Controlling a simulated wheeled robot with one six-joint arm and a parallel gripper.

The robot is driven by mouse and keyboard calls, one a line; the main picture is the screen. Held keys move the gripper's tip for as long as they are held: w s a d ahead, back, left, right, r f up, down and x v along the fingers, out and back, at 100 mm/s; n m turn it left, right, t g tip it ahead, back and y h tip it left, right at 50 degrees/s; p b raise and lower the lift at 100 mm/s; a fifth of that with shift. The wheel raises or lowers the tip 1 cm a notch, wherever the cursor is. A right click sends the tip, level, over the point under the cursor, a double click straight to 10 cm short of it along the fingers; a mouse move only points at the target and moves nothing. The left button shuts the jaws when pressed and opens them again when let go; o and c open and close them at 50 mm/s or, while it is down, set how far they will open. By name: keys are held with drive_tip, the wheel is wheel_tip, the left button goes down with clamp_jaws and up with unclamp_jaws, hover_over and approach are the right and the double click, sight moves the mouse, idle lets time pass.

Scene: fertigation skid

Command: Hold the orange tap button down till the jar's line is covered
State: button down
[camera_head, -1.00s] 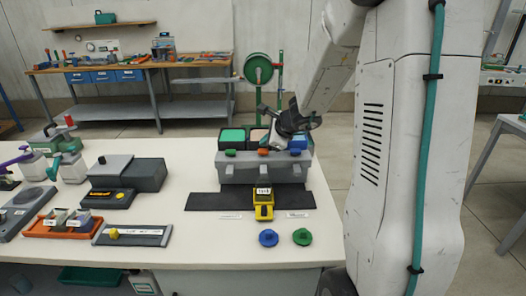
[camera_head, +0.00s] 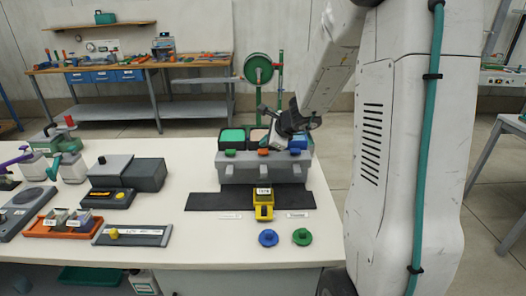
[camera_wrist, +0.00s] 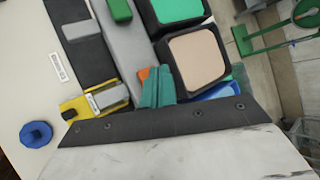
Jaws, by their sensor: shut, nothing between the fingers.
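The orange tap button (camera_head: 264,151) is the middle one of three on the front of a grey dispenser block (camera_head: 262,168). In the wrist view the orange button (camera_wrist: 143,73) is partly covered by the teal fingertips of my gripper (camera_wrist: 154,84). The fingers are closed together with nothing between them, at or against the button; I cannot tell how far it is pressed. A jar with a white label stands in a yellow holder (camera_head: 264,211) below the middle spout; the holder also shows in the wrist view (camera_wrist: 75,104). The jar's line and liquid level are too small to read.
A green button (camera_head: 230,152) and a blue button (camera_head: 295,151) flank the orange one. Tanks with green (camera_head: 232,137) and beige tops stand behind. A blue knob (camera_head: 268,238) and a green knob (camera_head: 302,237) lie in front. A black mat (camera_head: 215,201) lies under the block.

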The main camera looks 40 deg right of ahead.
drive_tip(key=shift+f, duration=0.4)
drive_tip(key=shift+f, duration=0.55)
idle(7.0)
